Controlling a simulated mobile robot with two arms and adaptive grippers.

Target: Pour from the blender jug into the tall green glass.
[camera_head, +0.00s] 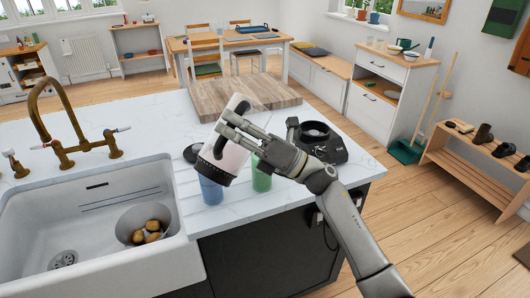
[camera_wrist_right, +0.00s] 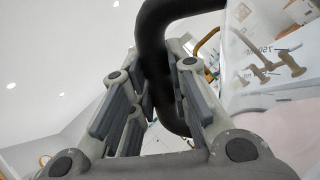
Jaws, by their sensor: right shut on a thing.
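The blender jug (camera_head: 227,157) is a clear jug with pale pink contents and a black collar at its lower-left end. It is tilted in the air above the counter. My right gripper (camera_head: 229,124) is shut on its black handle (camera_wrist_right: 153,50); the clear wall (camera_wrist_right: 275,85) fills the right of the wrist view. The green glass (camera_head: 262,178) stands on the counter just right of the jug, its upper part partly hidden by my gripper. A blue glass (camera_head: 211,191) stands below the jug's black collar. My left gripper is not in view.
The blender base (camera_head: 325,146) stands right of the green glass, partly behind my arm. A black lid (camera_head: 191,153) lies left of the jug. A wooden board (camera_head: 265,92) is behind. The white sink (camera_head: 150,252) with several potatoes is at the left.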

